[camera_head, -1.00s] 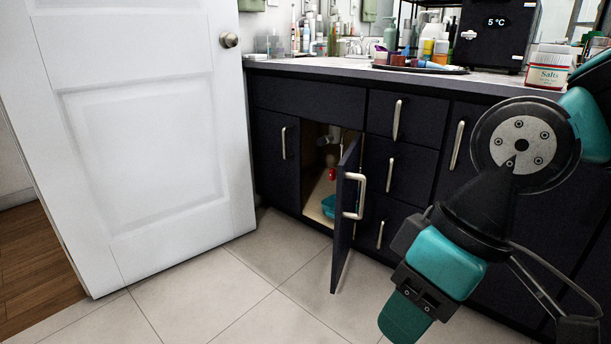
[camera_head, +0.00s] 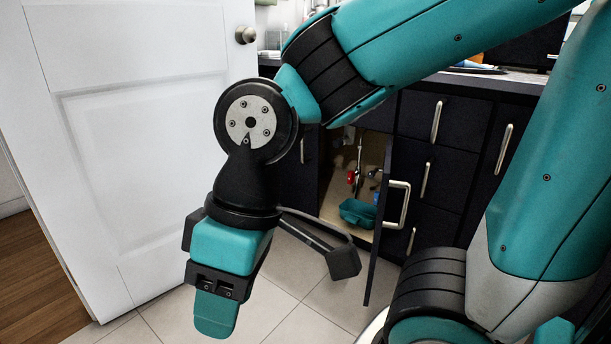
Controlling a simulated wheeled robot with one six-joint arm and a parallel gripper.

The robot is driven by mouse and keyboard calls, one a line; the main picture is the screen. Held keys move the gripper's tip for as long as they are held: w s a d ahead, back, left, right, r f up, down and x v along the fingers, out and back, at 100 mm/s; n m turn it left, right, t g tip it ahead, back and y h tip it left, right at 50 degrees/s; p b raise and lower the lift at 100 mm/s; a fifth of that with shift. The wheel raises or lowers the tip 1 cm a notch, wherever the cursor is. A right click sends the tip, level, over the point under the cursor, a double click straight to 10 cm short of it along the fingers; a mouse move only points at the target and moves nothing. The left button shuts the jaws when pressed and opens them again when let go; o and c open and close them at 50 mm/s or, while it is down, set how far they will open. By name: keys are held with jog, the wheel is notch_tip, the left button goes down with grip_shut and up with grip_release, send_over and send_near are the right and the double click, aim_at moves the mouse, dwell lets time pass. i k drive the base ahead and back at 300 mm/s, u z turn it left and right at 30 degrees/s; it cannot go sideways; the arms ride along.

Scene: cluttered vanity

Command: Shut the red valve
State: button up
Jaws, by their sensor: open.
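A small red valve (camera_head: 351,176) shows inside the open under-sink cabinet, near the pipework. It is small in the view, and I cannot tell how its handle is turned. My gripper (camera_head: 215,312) is open and empty, hanging downward over the tiled floor. It is to the left of the cabinet opening and in front of the white door, well apart from the valve. I see it edge-on, so the gap between its fingers is hidden. The cabinet door (camera_head: 378,233) stands swung out to the right of the opening.
A teal basin (camera_head: 358,212) sits on the cabinet floor below the valve. A white room door (camera_head: 140,130) stands at the left. Dark drawers (camera_head: 434,170) lie right of the opening. My arm hides much of the countertop. Tiled floor (camera_head: 285,273) in front is clear.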

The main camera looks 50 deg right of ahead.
aim_at(350, 174)
jog(key=u, duration=0.1)
jog(key=i, duration=0.9)
jog(key=z, duration=0.7)
jog(key=i, duration=0.85)
jog(key=z, duration=0.55)
